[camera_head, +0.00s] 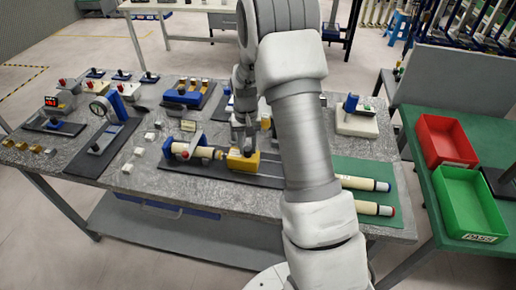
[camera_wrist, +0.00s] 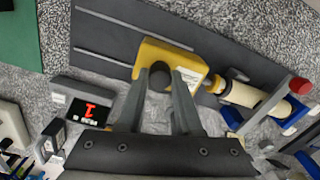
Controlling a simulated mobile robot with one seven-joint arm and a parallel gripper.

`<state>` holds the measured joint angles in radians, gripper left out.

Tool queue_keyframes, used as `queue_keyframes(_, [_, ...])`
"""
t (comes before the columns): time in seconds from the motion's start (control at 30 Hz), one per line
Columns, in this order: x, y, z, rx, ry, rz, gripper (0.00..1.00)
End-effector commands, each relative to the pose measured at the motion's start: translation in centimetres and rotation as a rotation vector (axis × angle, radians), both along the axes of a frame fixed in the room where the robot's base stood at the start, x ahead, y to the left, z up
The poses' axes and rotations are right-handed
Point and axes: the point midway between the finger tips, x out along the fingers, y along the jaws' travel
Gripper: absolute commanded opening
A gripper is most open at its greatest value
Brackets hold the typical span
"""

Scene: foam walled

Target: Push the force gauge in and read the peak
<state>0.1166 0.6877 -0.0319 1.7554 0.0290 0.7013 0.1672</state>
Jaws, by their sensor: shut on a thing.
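The force gauge, a yellow block (camera_head: 242,163) with a dark knob on top, sits on a dark base plate with two rails (camera_head: 215,173). It also shows in the wrist view (camera_wrist: 182,62), with a white label. My gripper (camera_wrist: 160,76) is shut on the dark knob (camera_wrist: 159,77); in the head view the arm comes down over the block. A tip on the block points at a cream cylinder (camera_wrist: 252,95) in a blue holder; I cannot tell whether they touch. A grey display box (camera_wrist: 84,105) shows red digits, too small to read surely.
Two cream cylinders with coloured ends (camera_head: 365,183) lie on a green mat (camera_head: 355,167) at right. Other fixtures stand left and behind, including a round dial gauge (camera_head: 99,106). Red (camera_head: 446,140) and green (camera_head: 468,203) bins stand on the right-hand table.

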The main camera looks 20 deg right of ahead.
Motion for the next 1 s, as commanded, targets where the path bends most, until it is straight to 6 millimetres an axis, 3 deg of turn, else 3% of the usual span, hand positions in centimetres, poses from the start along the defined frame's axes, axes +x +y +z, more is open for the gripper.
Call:
queue_keyframes(0.07, [0.5, 0.9, 0.0, 0.002, -0.004, 0.004, 0.0])
queue_keyframes(0.3, [0.5, 0.8, 0.0, 0.002, -0.004, 0.001, 0.0])
queue_keyframes(0.33, [0.5, 0.8, 0.0, 0.002, -0.004, 0.001, 0.39])
queue_keyframes(0.47, [0.5, 0.8, 0.0, 0.002, -0.003, 0.001, 0.62])
queue_keyframes(0.8, [0.5, 0.7, 0.2, 0.001, -0.003, 0.001, 0.64])
queue_keyframes(1.0, [0.6, 0.7, 2.9, 0.0, -0.009, 0.001, 0.64])
